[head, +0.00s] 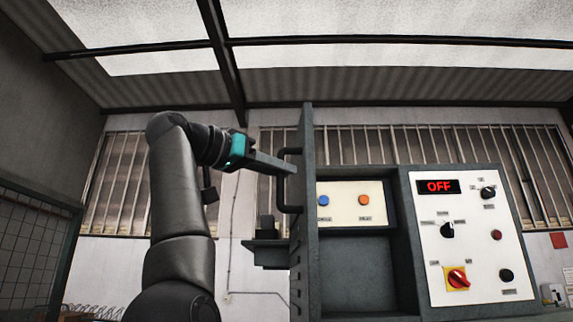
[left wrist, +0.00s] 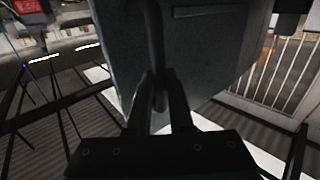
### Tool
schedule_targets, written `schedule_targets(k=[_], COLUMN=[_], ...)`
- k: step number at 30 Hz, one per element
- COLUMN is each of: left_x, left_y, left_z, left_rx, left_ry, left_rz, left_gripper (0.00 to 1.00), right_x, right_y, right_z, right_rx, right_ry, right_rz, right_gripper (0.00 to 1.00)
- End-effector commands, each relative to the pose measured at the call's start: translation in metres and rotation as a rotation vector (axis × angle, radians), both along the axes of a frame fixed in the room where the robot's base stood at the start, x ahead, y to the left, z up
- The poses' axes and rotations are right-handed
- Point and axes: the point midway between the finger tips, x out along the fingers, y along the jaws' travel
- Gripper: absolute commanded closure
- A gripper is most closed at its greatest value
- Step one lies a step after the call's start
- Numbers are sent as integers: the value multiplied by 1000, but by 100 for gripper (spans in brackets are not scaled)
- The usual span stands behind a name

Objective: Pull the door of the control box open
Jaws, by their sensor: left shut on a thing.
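The control box (head: 400,215) is dark grey. Its door (head: 306,230) stands swung out, seen nearly edge-on in the head view, and the inside of the box shows to its right. The door's dark bar handle (head: 284,196) is on its left face. My left gripper (head: 284,169) reaches in from the left and is shut on the handle. In the left wrist view, the handle (left wrist: 155,40) runs between the two fingers (left wrist: 160,95), with the grey door face (left wrist: 210,60) behind it. My right gripper is not in view.
Inside the box, a cream plate (head: 345,220) carries a blue button (head: 324,201) and an orange button (head: 364,200). To the right, a white panel (head: 470,230) has knobs, a red-yellow switch (head: 457,279) and a display (head: 438,187) reading OFF. A mesh fence (head: 30,240) stands far left.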

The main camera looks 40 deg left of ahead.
Motion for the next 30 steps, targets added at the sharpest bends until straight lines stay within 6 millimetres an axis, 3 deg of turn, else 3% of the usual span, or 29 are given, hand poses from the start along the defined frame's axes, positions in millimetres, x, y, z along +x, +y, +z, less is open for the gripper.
schedule_targets(k=[16, 17, 24, 30], left_x=[-2, -2, -1, -1], left_y=[6, 6, 5, 5], left_z=[3, 3, 2, 1], left_rx=[-5, -5, -3, -1], left_ry=[-10, -10, -7, -5], left_rz=[-20, -20, -22, -23], left_gripper=[100, 78, 51, 50], right_x=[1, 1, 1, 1], right_y=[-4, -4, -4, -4], right_z=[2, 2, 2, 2], right_rx=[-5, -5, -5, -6], right_ry=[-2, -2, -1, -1], right_rz=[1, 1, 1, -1], right_gripper=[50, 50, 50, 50])
